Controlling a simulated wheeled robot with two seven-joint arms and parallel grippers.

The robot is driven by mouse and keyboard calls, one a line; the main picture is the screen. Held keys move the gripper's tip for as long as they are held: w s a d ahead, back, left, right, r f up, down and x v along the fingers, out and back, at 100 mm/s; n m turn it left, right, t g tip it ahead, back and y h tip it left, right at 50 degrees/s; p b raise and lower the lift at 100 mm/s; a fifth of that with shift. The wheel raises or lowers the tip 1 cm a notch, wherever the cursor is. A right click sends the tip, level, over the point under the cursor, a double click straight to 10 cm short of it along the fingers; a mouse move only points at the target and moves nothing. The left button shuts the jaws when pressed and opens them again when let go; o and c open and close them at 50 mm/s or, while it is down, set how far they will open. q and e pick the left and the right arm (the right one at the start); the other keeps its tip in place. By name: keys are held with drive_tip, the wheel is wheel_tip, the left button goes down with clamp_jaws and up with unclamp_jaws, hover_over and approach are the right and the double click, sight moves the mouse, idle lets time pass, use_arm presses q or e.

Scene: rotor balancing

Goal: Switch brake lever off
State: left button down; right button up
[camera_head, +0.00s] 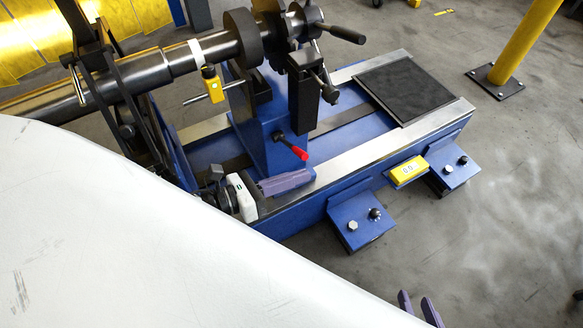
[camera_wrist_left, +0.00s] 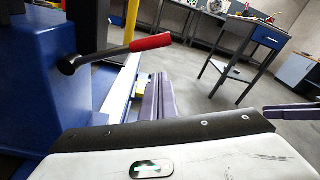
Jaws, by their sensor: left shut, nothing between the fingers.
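The brake lever (camera_head: 293,147) has a red grip and a dark rod, and it sticks out of the blue pedestal of the machine. In the left wrist view its red grip (camera_wrist_left: 150,43) points to the right, above the fingers. My left gripper (camera_head: 308,177), with purple fingers, is shut and empty. It is just below the lever in the head view, apart from it. The left wrist view shows its fingers (camera_wrist_left: 160,90) together. My right gripper (camera_head: 420,308) shows two purple fingertips with a gap between them at the bottom edge, far from the lever.
A steel rotor shaft (camera_head: 150,72) lies across the machine above the blue base (camera_head: 290,215). A yellow display (camera_head: 407,171) and blue knob boxes (camera_head: 357,218) sit along the front. A yellow post (camera_head: 525,40) stands at the right. Floor between is clear.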

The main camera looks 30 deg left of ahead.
use_arm(q)
drive_tip(key=v, duration=0.9)
drive_tip(key=shift+a, duration=0.15)
use_arm(e)
drive_tip(key=shift+s+r, duration=0.2)
use_arm(q)
drive_tip(key=shift+s+r, duration=0.1)
